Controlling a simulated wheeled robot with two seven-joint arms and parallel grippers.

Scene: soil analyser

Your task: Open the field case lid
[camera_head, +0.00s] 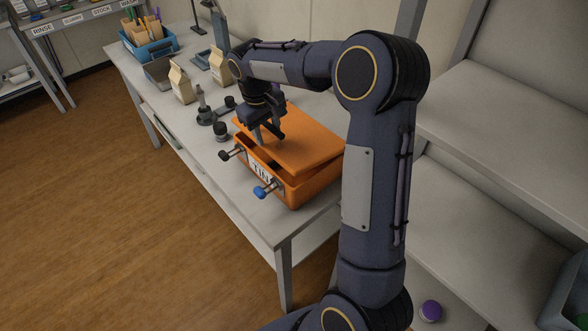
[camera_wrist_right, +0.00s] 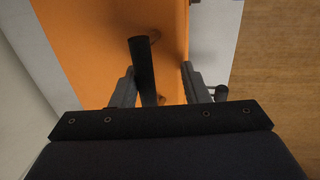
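The orange field case (camera_head: 318,187) stands on the near end of the bench. Its flat orange lid (camera_head: 300,145) lies over it, with a dark gap under the edge facing the latches. Two latches stick out from the labelled side, one with a black knob (camera_head: 230,153), one with a blue knob (camera_head: 265,191). My right gripper (camera_head: 267,134) is low over the lid's far left part. In the right wrist view its fingers (camera_wrist_right: 158,88) are apart, with a dark bar (camera_wrist_right: 143,65), seemingly the lid's handle, between them, closer to the left finger. My left gripper is out of view.
Behind the case stand dark weights or knobs (camera_head: 221,131), paper cartons (camera_head: 180,84) and a blue bin (camera_head: 150,46). Grey shelves (camera_head: 500,115) stand at the right. A purple round object (camera_head: 431,311) sits low at the right. The floor at the left is clear.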

